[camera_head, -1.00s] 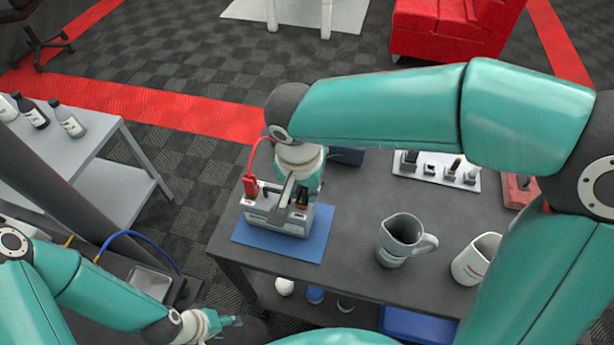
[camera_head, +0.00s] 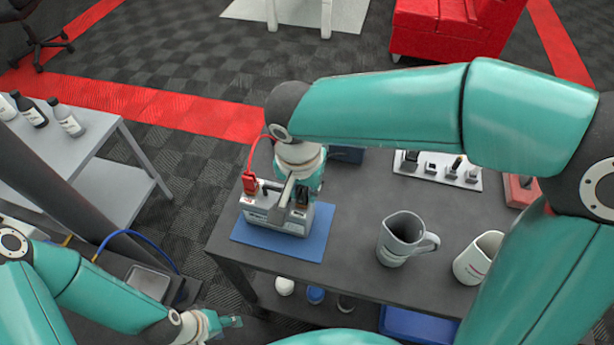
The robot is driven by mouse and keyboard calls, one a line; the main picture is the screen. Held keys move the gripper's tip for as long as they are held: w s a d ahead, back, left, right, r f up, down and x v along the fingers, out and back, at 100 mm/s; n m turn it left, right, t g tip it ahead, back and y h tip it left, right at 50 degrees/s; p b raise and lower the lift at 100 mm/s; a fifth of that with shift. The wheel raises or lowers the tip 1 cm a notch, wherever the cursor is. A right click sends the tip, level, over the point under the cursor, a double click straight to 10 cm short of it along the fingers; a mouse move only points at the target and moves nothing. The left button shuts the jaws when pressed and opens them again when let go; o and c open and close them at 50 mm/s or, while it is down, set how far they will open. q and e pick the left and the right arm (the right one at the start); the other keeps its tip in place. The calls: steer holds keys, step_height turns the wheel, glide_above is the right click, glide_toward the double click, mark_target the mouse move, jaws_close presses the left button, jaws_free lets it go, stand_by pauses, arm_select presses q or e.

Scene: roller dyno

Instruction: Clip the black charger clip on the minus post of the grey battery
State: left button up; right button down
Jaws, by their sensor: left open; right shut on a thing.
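The grey battery (camera_head: 262,217) stands on a blue mat (camera_head: 318,245) on the dark table. A red clip (camera_head: 249,182) with a red cable sits on the battery's left post. My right gripper (camera_head: 302,197) is over the right side of the battery, shut on the black clip (camera_head: 302,195), which is mostly hidden by the gripper. The clip is at the battery's right end; I cannot tell whether it grips the minus post. My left gripper (camera_head: 232,322) is open and empty, low at the bottom, away from the battery.
A grey metal jug (camera_head: 400,240) and a white mug (camera_head: 476,260) stand right of the mat. A white rack (camera_head: 440,170) with small parts is behind them. A dark blue box (camera_head: 346,155) sits behind my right wrist. Bottles (camera_head: 66,120) stand on the left table.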

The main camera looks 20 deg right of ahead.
arm_select(q)
steer(key=shift+f, duration=0.1)
arm_select(e)
steer(key=c, duration=0.9)
jaws_free()
steer(key=shift+r, duration=0.4)
arm_select(q)
steer(key=shift+s+a, duration=0.35)
steer(key=shift+s, duration=0.4)
arm_select(e)
steer(key=r, duration=0.7)
steer(key=s+r, duration=0.1)
steer(key=r, duration=0.3)
steer(key=shift+s+a+r, duration=0.1)
steer(key=shift+a, duration=0.2)
arm_select(q)
steer(key=shift+r, duration=0.2)
